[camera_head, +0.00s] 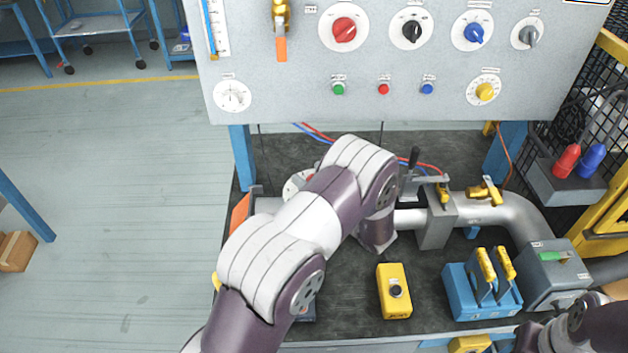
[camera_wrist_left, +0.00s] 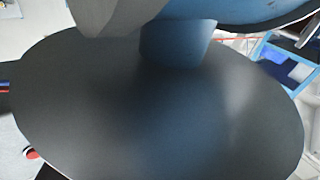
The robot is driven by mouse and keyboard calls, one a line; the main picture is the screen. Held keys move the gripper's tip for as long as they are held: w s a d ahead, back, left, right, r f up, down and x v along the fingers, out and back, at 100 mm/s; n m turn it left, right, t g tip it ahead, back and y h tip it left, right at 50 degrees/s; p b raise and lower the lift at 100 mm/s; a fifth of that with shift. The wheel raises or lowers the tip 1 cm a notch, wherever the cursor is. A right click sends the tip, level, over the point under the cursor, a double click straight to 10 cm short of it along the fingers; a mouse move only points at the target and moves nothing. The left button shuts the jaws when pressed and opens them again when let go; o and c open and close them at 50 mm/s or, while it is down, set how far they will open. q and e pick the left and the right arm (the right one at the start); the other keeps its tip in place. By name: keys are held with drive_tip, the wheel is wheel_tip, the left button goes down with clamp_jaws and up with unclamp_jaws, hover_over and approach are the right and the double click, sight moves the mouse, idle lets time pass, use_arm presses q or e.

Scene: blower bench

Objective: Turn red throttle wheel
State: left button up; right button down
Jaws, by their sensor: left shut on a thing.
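I cannot make out a red throttle wheel for certain. My left arm reaches over the bench to the grey pipe. My left gripper (camera_head: 377,244) points down beside the pipe, mostly hidden under the wrist. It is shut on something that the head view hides. In the left wrist view a large dark disc (camera_wrist_left: 160,115) fills most of the picture, with a blue-grey cylinder (camera_wrist_left: 177,42) above it. Part of my right arm shows at the lower right; its gripper is not visible.
A grey panel (camera_head: 290,62) with a red knob (camera_head: 344,30) and other controls stands behind the bench. A yellow button box (camera_head: 394,305), a blue lever box (camera_head: 462,295) and a grey box (camera_head: 540,280) stand at the front and right. Dark bench top around the yellow box is bare.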

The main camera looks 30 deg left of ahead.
use_arm(q)
drive_tip(key=shift+w+r+n+g+y, duration=0.1)
drive_tip(key=shift+r+n+g+y, duration=0.2)
drive_tip(key=shift+r+n+g, duration=0.4)
drive_tip(key=shift+f, duration=0.2)
drive_tip(key=o, duration=1.1)
drive_tip(key=shift+c, duration=0.2)
drive_tip(key=shift+f, duration=0.1)
drive_tip(key=shift+f+b, duration=0.1)
drive_tip(key=shift+b, duration=0.2)
drive_tip(key=shift+s+d, duration=0.2)
drive_tip(key=shift+d, duration=0.1)
drive_tip(key=b+v, duration=0.2)
drive_tip(key=v, duration=1)
